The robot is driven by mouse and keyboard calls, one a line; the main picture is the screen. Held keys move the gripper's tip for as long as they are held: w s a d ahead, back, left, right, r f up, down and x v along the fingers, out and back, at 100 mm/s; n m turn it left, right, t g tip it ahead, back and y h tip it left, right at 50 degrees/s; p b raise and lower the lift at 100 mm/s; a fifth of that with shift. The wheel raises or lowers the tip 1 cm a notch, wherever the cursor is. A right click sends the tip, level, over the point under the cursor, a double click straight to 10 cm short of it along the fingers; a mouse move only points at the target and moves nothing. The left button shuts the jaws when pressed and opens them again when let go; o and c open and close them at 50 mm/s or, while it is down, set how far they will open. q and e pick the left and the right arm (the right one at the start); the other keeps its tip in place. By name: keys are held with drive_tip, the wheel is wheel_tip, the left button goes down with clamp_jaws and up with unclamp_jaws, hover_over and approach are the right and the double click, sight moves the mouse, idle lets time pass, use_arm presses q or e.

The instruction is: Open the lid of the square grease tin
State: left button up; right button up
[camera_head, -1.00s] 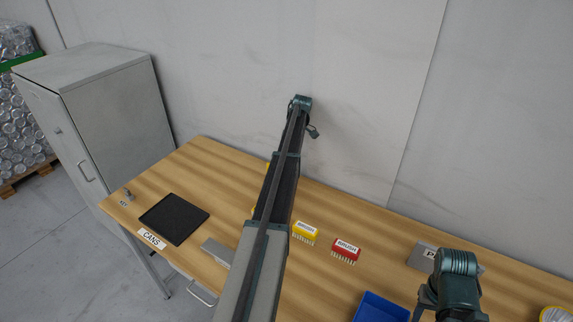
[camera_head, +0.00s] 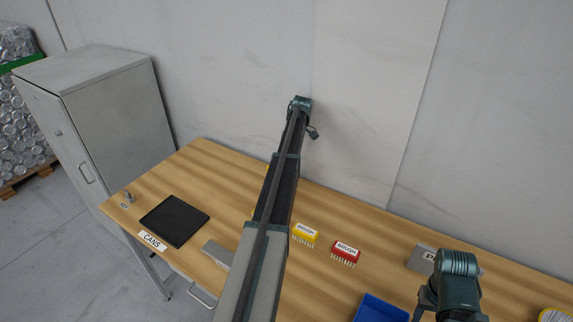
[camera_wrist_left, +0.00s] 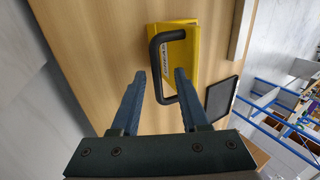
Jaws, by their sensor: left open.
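A yellow tin (camera_wrist_left: 187,66) with a pale label and a black bracket-shaped handle (camera_wrist_left: 156,72) lies ahead in the left wrist view. I take it to be the grease tin; its lid seam cannot be made out. My left gripper (camera_wrist_left: 160,74) is open, and the handle's long bar appears between its two fingertips. No firm contact is visible. In the head view my left arm hides nearly all of the tin and the left gripper itself. Part of my right arm shows at the lower right, but its gripper is not visible.
On the wooden table (camera_head: 205,158) are a black mat (camera_head: 174,220), a CANS label (camera_head: 152,241), a yellow brush (camera_head: 305,235), a red brush (camera_head: 346,253) and a blue bin (camera_head: 380,308). A grey cabinet (camera_head: 115,110) stands at left. The wall (camera_head: 375,110) bounds the back.

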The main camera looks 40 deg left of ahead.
use_arm(q)
drive_tip(key=s+d+r+p, duration=0.3)
drive_tip(key=s+d+r, duration=0.1)
drive_tip(key=s+d, duration=0.6)
drive_tip(key=shift+s+r+p, duration=0.15)
drive_tip(key=shift+s+p, duration=0.25)
drive_tip(key=shift+s, duration=0.85)
drive_tip(key=shift+d, duration=0.1)
drive_tip(key=c, duration=0.4)
drive_tip(key=shift+s+a+n+t+p, duration=0.25)
drive_tip(key=shift+a+n+t+p, duration=0.3)
drive_tip(key=shift+n, duration=0.35)
drive_tip(key=shift+c, duration=1)
drive_tip(key=a+n+t+p, duration=0.1)
drive_tip(key=n, duration=0.1)
drive_tip(key=a+r+n+t+p, duration=0.1)
drive_tip(key=n+t, duration=0.1)
drive_tip(key=a+n+t+p, duration=0.1)
drive_tip(key=n+t, duration=0.1)
drive_tip(key=n, duration=0.1)
drive_tip(key=shift+s+r, duration=0.15)
drive_tip(key=shift+r, duration=0.2)
clamp_jaws()
drive_tip(key=a+r+n+t+y+p, duration=0.1)
drive_tip(key=a+r+n+t, duration=0.3)
drive_tip(key=n, duration=0.5)
drive_tip(key=shift+w+a+r+t+p, duration=0.3)
drive_tip(key=shift+w+a+t+p, duration=0.1)
drive_tip(key=shift+t+p, duration=0.1)
